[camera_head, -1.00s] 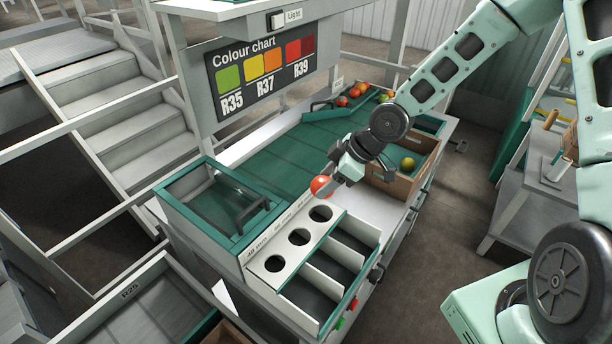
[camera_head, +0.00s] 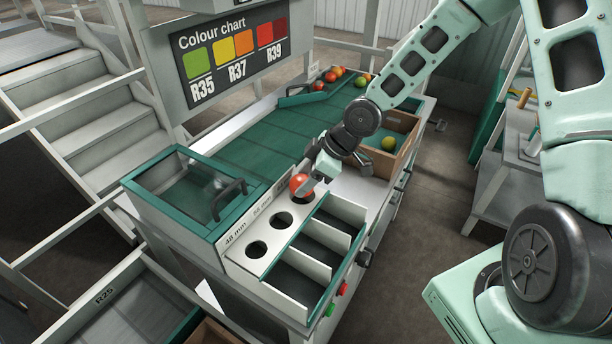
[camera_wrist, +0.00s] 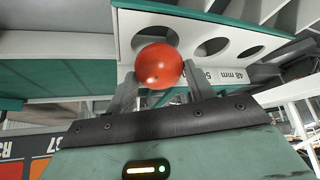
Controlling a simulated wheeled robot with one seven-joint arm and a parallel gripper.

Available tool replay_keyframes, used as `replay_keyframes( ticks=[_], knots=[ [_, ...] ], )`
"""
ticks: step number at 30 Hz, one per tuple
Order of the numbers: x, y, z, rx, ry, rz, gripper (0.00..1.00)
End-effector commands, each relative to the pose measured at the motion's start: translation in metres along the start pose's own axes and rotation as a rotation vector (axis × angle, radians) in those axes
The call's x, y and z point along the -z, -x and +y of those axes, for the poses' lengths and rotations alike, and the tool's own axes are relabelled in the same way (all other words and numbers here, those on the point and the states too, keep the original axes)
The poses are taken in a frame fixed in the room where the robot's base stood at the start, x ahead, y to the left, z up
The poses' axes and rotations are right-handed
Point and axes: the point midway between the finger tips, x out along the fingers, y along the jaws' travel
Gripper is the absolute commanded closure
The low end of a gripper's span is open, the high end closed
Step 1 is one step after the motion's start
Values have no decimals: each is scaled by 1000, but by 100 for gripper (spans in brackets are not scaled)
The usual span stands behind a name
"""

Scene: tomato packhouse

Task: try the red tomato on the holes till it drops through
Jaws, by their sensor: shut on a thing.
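The red tomato (camera_head: 301,185) is held between the fingers of my gripper (camera_head: 311,180), over the far end of the white sizing plate (camera_head: 238,253). In the wrist view the tomato (camera_wrist: 158,66) sits between the two fingers, partly covering the far hole (camera_wrist: 155,36). The middle hole (camera_head: 281,220) and the near hole (camera_head: 257,248) are empty and uncovered. Printed labels by the holes include 48 mm at the near end. I cannot tell whether the tomato touches the plate.
Open compartments (camera_head: 318,257) lie right of the holes. A green-framed box with a clear lid (camera_head: 195,190) stands left of them. A cardboard box (camera_head: 405,142) with a yellow-green tomato (camera_head: 388,143) stands behind. Several tomatoes lie at the back of the green table (camera_head: 262,138).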

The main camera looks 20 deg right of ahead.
Motion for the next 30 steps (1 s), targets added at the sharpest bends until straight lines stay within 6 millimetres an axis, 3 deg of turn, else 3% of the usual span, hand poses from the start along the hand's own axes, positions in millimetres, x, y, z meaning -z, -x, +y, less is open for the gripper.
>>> replay_keyframes(
  ticks=[25,26,28,30],
  knots=[
    [-2,-1,0,-1,0,0,58],
    [-2,-1,0,-1,0,0,41],
    [-2,-1,0,-1,0,0,22],
    [-2,-1,0,-1,0,0,21]
  ],
)
